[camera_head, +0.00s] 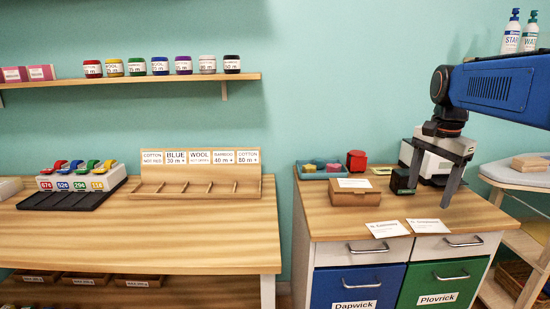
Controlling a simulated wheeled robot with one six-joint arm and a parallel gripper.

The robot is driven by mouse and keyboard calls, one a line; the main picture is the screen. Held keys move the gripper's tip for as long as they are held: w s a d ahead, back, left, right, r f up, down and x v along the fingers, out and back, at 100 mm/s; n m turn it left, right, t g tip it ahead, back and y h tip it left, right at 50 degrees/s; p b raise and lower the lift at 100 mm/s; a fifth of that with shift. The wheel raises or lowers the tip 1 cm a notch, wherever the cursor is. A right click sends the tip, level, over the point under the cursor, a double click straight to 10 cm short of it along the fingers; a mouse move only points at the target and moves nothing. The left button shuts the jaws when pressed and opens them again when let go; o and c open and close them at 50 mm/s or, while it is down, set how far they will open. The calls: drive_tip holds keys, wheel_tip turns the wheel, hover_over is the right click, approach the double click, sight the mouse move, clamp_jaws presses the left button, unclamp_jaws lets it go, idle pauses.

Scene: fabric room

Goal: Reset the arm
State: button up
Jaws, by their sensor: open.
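My arm (500,92) reaches in from the right edge, with a blue upper link and a dark wrist. My gripper (428,194) hangs from it, pointing down over the right part of the cabinet top (326,222). Its two grey fingers are spread apart. I see nothing held between them. A dark green and black block (401,182) is beside the left finger; I cannot tell whether they touch. A white machine (427,161) stands behind the fingers and is partly hidden by them.
A brown box (352,197), a blue tray (318,174), a red item (356,160) and white cards (386,229) are on the cabinet. A wooden sorter (195,190) is on the left table (200,240). An ironing board (520,178) is at right. Jars line the shelf (150,79).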

drive_tip(key=s+a+f+n+t, duration=0.1)
drive_tip(key=s+a+f+n, duration=0.4)
drive_tip(key=s+f, duration=0.3)
drive_tip(key=s+a+f+n+t, duration=0.2)
drive_tip(key=s+a+f+n, duration=0.3)
drive_tip(key=s, duration=0.9)
wheel_tip(320, 180, down, 5)
drive_tip(key=n, duration=0.3)
drive_tip(key=shift+s+r+t, duration=0.2)
drive_tip(key=shift+s+t, duration=0.1)
drive_tip(key=shift+s, duration=0.05)
